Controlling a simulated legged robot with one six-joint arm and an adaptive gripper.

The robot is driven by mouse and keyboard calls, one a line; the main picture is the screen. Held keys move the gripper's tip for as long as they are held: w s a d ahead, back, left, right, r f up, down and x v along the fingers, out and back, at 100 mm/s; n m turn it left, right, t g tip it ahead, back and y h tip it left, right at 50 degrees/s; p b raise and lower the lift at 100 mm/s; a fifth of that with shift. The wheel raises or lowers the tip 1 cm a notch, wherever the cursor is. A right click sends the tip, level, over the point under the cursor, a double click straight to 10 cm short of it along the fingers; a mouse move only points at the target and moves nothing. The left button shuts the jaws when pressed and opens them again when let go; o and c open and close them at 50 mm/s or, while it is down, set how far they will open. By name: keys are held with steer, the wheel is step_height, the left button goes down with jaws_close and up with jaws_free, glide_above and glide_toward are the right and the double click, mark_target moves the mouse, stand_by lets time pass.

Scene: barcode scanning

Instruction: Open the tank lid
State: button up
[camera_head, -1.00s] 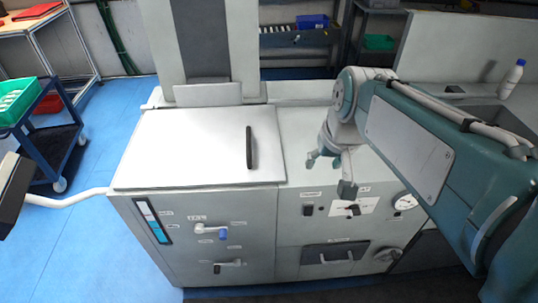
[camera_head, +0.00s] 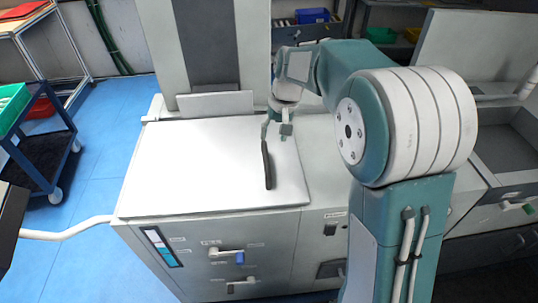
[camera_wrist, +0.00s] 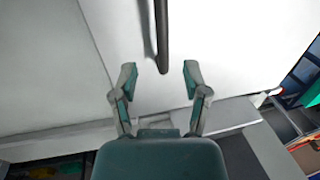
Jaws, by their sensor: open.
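The tank lid (camera_head: 200,165) is a flat white panel lying closed on top of the grey cabinet. A dark bar handle (camera_head: 267,165) stands on its right part. My gripper (camera_head: 277,133) is above the lid at the far end of the handle. In the wrist view my gripper (camera_wrist: 160,80) is open, and the near end of the handle (camera_wrist: 162,40) lies between its two fingertips. The lid (camera_wrist: 230,45) fills much of the wrist view.
A grey upright column (camera_head: 207,45) rises behind the lid. A blue lever (camera_head: 239,257) is on the cabinet front. A blue cart (camera_head: 40,150) stands at left on open blue floor. My arm covers the cabinet's right part.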

mark_target(267, 157)
steer(key=f, duration=0.2)
steer(key=a+f, duration=0.1)
steer(key=f, duration=0.1)
steer(key=a+f, duration=0.1)
steer(key=f, duration=0.1)
steer(key=shift+d+f, duration=0.15)
steer(key=shift+f, duration=0.65)
jaws_close()
